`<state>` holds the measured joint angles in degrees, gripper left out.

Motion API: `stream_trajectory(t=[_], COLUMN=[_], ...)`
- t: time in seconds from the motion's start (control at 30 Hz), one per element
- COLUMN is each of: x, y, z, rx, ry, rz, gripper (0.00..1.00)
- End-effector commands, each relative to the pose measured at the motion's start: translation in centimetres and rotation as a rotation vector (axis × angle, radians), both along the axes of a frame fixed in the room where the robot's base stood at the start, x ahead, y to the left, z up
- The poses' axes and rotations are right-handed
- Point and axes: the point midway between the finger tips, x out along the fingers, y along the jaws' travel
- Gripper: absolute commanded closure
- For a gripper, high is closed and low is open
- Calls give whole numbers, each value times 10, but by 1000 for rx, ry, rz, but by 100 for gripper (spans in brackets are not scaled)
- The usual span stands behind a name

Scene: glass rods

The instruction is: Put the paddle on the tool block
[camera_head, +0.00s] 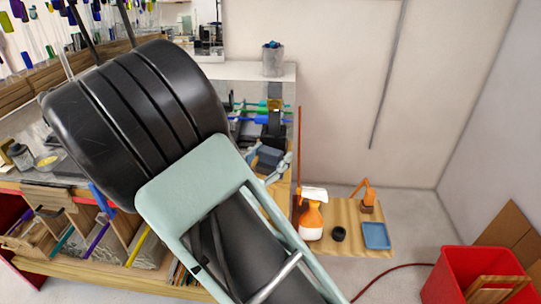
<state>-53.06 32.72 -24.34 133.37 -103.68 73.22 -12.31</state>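I cannot pick out the paddle for certain in the head view. I cannot tell for sure which thing is the tool block; a small brown block with an orange arm-like piece (366,195) stands on the low wooden top at the right. My gripper is not clearly in view. My own arm fills the left and middle foreground and hides much of the bench behind it. Dark grey-blue hardware (268,158) shows just right of the arm on the bench; its kind is unclear.
The low wooden top (345,244) also holds an orange spray bottle (312,222), a black ring-like piece (339,234) and a blue tray (376,236). A red bin (452,275) stands at the lower right. A red hose (385,274) crosses the floor. A grey bucket (273,60) stands higher up.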

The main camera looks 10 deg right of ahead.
Motion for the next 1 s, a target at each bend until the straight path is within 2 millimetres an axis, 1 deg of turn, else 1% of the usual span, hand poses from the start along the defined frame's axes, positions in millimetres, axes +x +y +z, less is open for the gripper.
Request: stream_trajectory(t=[0.27,0.37,0.4,0.47,0.57,0.8,0.9,1.0], x=[0,0,-3,-9,-24,-64,-77,-85], y=[0,0,3,10,23,57,67,73], z=[1,6,4,3,2,2,3,3], rx=[0,0,1,1,1,1,0,1], ry=[0,0,1,1,0,0,0,-1], rz=[0,0,2,4,5,5,4,2], gripper=[42,42,42,42,42,42,42,42])
